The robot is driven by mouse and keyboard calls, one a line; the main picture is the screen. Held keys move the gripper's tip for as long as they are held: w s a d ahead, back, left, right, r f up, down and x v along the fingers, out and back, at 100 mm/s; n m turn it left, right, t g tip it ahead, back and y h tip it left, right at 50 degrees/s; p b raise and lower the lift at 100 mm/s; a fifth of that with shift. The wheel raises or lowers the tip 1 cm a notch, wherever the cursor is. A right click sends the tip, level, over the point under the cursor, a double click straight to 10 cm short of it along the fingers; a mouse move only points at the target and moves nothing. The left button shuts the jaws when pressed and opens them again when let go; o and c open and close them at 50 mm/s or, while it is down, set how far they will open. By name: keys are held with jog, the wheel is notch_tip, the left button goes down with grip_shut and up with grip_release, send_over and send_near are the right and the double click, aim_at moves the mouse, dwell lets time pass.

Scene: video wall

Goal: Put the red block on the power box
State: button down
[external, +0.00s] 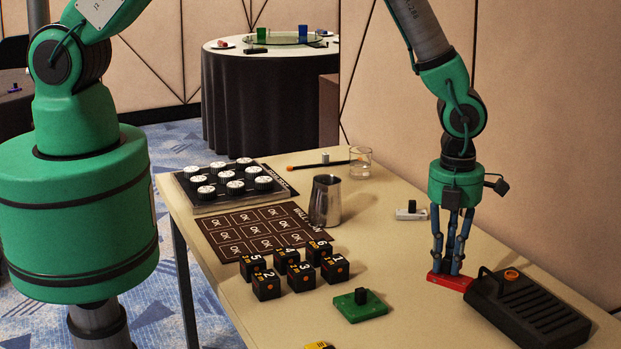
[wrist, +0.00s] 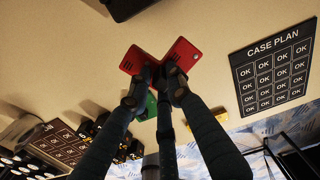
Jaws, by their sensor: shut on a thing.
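The red block (external: 449,282) is flat and lies between the fingertips of my gripper (external: 451,266), which is shut on it. It is low, beside the left end of the black power box (external: 535,312); whether it touches the table or the box I cannot tell. The power box has a handle and an orange knob on its top. In the wrist view, the red block (wrist: 183,57) shows on both sides of the fingertips (wrist: 155,78), its middle hidden by them. A dark shape at the top edge there may be the power box.
A green block with a black knob (external: 360,305) and several numbered black cubes (external: 291,270) stand to the left. A white switch piece (external: 411,213), metal cup (external: 325,200) and glass (external: 361,162) are farther back. A Case Plan card (wrist: 274,68) lies right in the wrist view.

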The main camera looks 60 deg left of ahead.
jog(key=shift+n, duration=0.3)
jog(key=shift+d+n, duration=0.15)
jog(key=shift+n, duration=0.6)
jog(key=shift+d+n, duration=0.15)
jog(key=shift+n, duration=0.6)
send_over(520, 303)
jog(key=shift+f+p, duration=0.35)
jog(key=shift+f, duration=0.4)
jog(key=shift+f, duration=1.75)
jog(key=shift+f, duration=0.2)
